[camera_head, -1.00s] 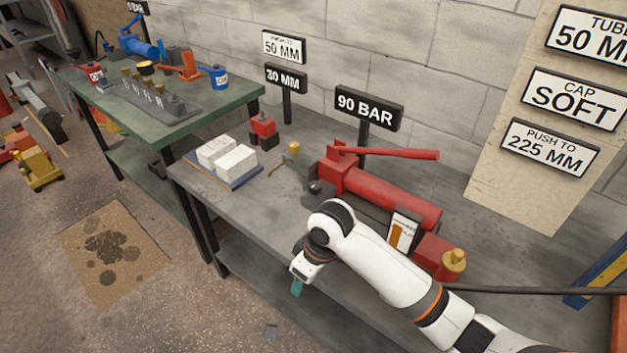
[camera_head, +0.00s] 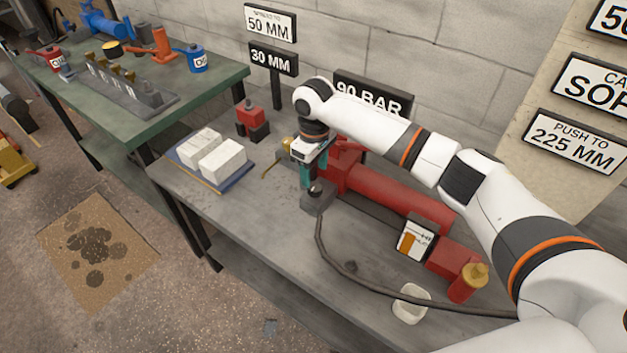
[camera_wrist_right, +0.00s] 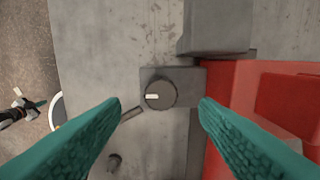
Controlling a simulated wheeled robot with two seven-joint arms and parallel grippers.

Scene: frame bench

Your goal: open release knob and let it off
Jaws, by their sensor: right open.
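The release knob (camera_wrist_right: 160,95) is a dark round knob with a white mark, on a grey square block. In the head view the knob (camera_head: 316,191) sits at the left end of the red hand pump (camera_head: 390,203). My right gripper (camera_wrist_right: 160,107), with teal fingers, is open above it. In the wrist view the fingers are on either side of the knob with gaps; contact is not visible. In the head view my right gripper (camera_head: 306,178) points down at the block.
A black hose (camera_head: 335,262) curves from the block along the bench front. A white dish (camera_head: 411,310) and a gauge card (camera_head: 414,240) stand near the pump. The 90 BAR sign (camera_head: 373,96) stands behind my arm.

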